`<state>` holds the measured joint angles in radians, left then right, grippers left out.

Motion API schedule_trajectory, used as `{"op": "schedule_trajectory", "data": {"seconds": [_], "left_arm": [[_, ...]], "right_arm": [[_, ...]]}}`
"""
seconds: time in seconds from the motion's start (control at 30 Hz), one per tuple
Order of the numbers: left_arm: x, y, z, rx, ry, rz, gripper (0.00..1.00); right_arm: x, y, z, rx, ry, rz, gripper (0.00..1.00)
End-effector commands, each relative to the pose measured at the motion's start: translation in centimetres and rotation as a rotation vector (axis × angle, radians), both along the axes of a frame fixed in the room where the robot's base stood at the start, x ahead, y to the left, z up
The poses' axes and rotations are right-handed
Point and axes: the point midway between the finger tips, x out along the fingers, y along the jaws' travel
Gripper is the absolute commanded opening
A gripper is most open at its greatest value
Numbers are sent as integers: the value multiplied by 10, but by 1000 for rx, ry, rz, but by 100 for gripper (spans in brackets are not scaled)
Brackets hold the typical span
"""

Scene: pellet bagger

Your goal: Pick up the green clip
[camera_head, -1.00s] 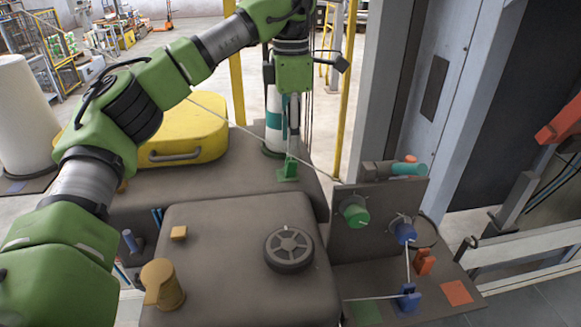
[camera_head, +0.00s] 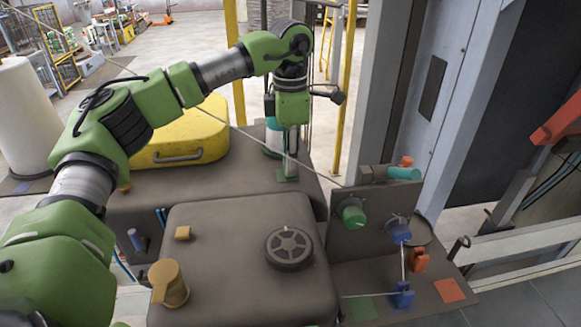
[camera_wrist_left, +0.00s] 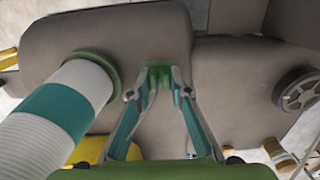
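The green clip (camera_wrist_left: 158,78) stands on a small green square pad (camera_head: 287,176) on the far grey cushioned surface. In the head view the lowered fingers largely hide it. My left gripper (camera_head: 291,165) points straight down over the pad. In the left wrist view its two fingers (camera_wrist_left: 159,84) stand apart with the clip between the fingertips. I see no clear grip on the clip. My right gripper is in neither view.
A white and teal cylinder (camera_wrist_left: 63,112) stands close beside the left gripper. A yellow case (camera_head: 190,140) lies left of it. A thin cord crosses the view.

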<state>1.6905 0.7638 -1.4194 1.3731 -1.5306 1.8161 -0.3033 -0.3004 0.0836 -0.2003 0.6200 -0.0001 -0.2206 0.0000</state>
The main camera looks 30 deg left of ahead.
Motion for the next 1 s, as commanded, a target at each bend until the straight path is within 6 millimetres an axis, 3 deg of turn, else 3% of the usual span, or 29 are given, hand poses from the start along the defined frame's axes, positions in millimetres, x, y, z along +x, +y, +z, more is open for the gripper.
{"op": "schedule_trajectory", "data": {"seconds": [0.3, 0.53, 0.77, 0.87, 1.0], "left_arm": [[1, 0, 4, 0, -1, 1, 4], [1, -1, 30, -1, -3, -1, 4], [-25, -27, 70, 1, -6, -7, 4], [-37, -38, 96, 4, -7, -2, 4], [-60, -62, 105, 2, -5, -5, 4]], "right_arm": [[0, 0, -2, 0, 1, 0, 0], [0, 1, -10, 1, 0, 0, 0], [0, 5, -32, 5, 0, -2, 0], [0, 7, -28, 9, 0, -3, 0], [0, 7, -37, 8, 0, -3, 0]]}}
